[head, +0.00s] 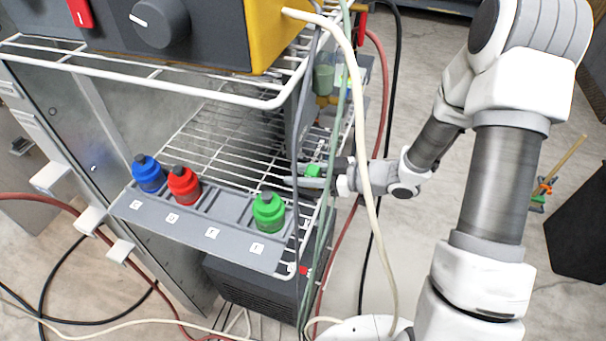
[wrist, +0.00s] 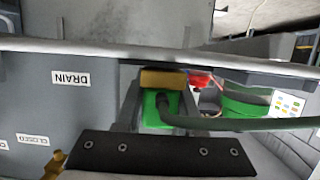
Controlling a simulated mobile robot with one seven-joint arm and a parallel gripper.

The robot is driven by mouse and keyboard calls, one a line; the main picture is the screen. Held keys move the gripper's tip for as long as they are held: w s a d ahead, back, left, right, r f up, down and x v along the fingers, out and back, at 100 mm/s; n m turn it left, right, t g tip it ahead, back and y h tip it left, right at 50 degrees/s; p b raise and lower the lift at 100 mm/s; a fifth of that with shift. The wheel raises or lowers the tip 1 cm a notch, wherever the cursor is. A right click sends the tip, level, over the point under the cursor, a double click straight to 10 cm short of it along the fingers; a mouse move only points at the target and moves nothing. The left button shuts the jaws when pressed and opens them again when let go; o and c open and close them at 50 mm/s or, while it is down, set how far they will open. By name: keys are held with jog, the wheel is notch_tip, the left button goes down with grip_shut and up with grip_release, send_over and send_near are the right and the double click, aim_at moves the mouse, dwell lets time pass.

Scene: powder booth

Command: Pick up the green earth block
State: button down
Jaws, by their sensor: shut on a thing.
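The green earth block (head: 314,170) shows as a small bright green piece at my gripper (head: 303,178), beside the right edge of the wire shelf. In the wrist view the green block (wrist: 150,108) sits between the two grey fingers of my gripper (wrist: 160,100). The fingers are shut on it. A brown-yellow piece (wrist: 163,78) lies just beyond the block; I cannot tell whether they touch. A dark hose (wrist: 240,124) crosses in front of the block's right part and hides some of it.
A wire shelf (head: 215,140) and hanging cables (head: 357,100) crowd my gripper in the head view. A grey rack (head: 210,232) holds blue, red and green bottles. A panel marked DRAIN (wrist: 60,105) stands left in the wrist view. Open floor (head: 400,260) lies to the right.

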jog(key=r, duration=0.3)
jog(key=r+p, duration=0.1)
jog(key=shift+s+r, duration=0.25)
jog(key=s+r+p, duration=0.6)
jog(key=s+p, duration=0.5)
jog(key=p, duration=0.5)
jog(key=shift+a+r+p, duration=0.2)
jog(key=shift+a+p, duration=0.05)
jog(key=shift+p, duration=0.05)
